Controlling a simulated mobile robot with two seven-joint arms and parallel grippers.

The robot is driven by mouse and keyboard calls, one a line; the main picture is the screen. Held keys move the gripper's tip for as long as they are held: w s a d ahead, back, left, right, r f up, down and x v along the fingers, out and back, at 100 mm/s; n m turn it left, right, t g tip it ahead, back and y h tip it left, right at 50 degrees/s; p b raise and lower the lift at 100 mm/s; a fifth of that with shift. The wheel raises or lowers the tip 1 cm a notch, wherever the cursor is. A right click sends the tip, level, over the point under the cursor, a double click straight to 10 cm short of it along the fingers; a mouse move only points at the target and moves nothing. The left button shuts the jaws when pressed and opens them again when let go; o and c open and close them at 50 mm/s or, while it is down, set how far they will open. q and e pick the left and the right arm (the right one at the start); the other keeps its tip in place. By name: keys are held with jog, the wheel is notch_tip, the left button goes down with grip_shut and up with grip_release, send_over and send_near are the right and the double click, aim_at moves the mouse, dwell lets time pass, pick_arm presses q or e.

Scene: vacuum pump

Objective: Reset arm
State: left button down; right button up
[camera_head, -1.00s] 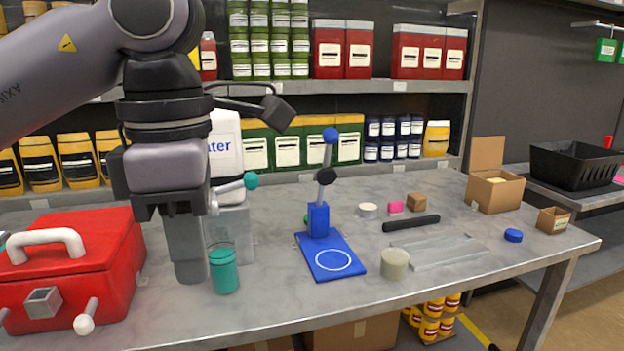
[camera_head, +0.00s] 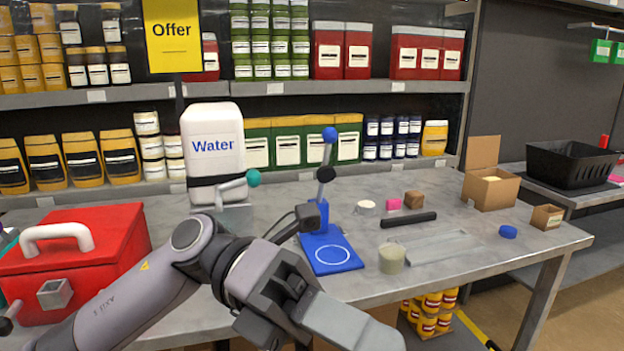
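My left arm comes in from the lower left and reaches across the front edge of the workbench (camera_head: 450,280). My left gripper (camera_head: 345,322) is low in the front middle, pointing down and to the right. Its grey fingers lie close to the camera, and I cannot tell whether they are open or shut. I see nothing held in it. My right gripper is not in view. A blue stand (camera_head: 328,253) with a jointed post is behind my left gripper. A white Water container (camera_head: 213,147) stands in a holder behind my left forearm.
A red toolbox (camera_head: 100,237) stands left, close to my forearm. A grey-green cup (camera_head: 391,258), a black bar (camera_head: 408,220), a blue cap (camera_head: 508,232) and cardboard boxes (camera_head: 490,190) are on the right side. Stocked shelves line the back. Some bench surface at right is clear.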

pick_arm(q)
jog(key=w+a+f+n+t+h, duration=0.2)
jog(key=w+n+t+h, duration=0.3)
jog(key=n+t, duration=0.4)
jog(key=w+a+f+n+t+h, duration=0.25)
jog(key=w+n+t+h, duration=0.3)
jog(key=n+t, duration=0.4)
jog(key=w+a+f+n+t+y, duration=0.2)
jog(key=a+f+n+t+y, duration=0.3)
jog(key=n, duration=0.4)
jog(key=w+a+f+n+t+y, duration=0.2)
jog(key=f+n+t+y, duration=0.5)
jog(key=n, duration=0.3)
jog(key=s+a+f+n+g+y, duration=0.3)
jog(key=s+a+f, duration=0.1)
jog(key=f, duration=0.5)
jog(key=s+a+f+n+g+y, duration=0.3)
jog(key=s+f, duration=0.3)
jog(key=f, duration=0.4)
jog(key=s+a+f+n+g+y, duration=0.3)
jog(key=s+a+f+y, duration=0.1)
jog(key=f, duration=0.5)
jog(key=shift+s+a+f+g+y+p, duration=0.25)
jog(key=shift+s+a+g+y+p, duration=0.15)
jog(key=shift+s+a, duration=0.5)
